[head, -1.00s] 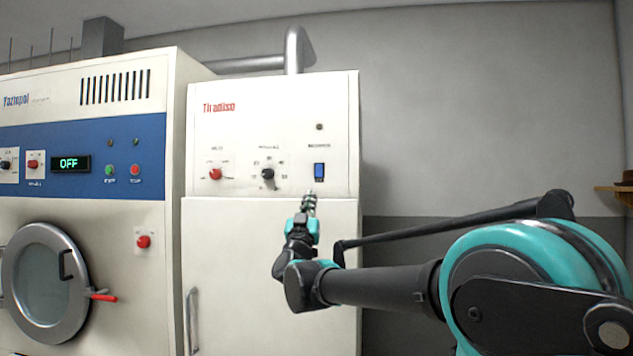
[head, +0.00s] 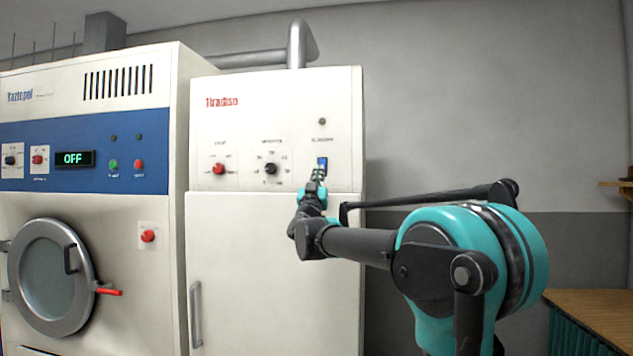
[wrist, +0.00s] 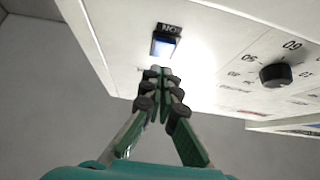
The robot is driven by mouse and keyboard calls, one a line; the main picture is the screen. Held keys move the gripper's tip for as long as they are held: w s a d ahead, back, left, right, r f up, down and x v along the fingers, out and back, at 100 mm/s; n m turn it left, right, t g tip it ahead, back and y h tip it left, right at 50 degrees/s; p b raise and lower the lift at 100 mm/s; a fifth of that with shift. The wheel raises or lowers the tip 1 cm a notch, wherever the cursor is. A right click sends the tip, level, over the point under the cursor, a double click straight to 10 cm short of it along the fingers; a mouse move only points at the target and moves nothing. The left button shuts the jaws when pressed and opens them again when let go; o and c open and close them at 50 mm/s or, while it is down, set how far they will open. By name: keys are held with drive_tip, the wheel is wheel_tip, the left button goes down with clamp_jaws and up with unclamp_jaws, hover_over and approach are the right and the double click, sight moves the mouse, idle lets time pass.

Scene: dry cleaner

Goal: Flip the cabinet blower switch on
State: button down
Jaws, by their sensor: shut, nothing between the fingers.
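The blower switch (head: 322,163) is a small blue rocker in a dark frame on the upper right of the white cabinet (head: 270,240). In the wrist view the switch (wrist: 163,46) shows a bright blue-white face. Letters reading "NO" upside down or mirrored sit at the frame's edge. My gripper (head: 317,176) is just below the switch in the head view. In the wrist view my gripper (wrist: 159,72) has its fingertips together and empty, close to the panel beside the switch. I cannot tell whether the tips touch it.
A black knob (head: 271,169) and a red knob (head: 219,169) are left of the switch. The cabinet has a door handle (head: 196,314). A machine with an "OFF" display (head: 75,158) stands at left. A wooden counter (head: 600,310) is at lower right.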

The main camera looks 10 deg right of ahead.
drive_tip(key=shift+w+d+f, duration=0.1)
drive_tip(key=shift+w+d, duration=0.15)
drive_tip(key=shift+w, duration=0.4)
drive_tip(key=shift+w+d+f, duration=0.1)
drive_tip(key=shift+w+d, duration=0.1)
drive_tip(key=shift+w, duration=0.45)
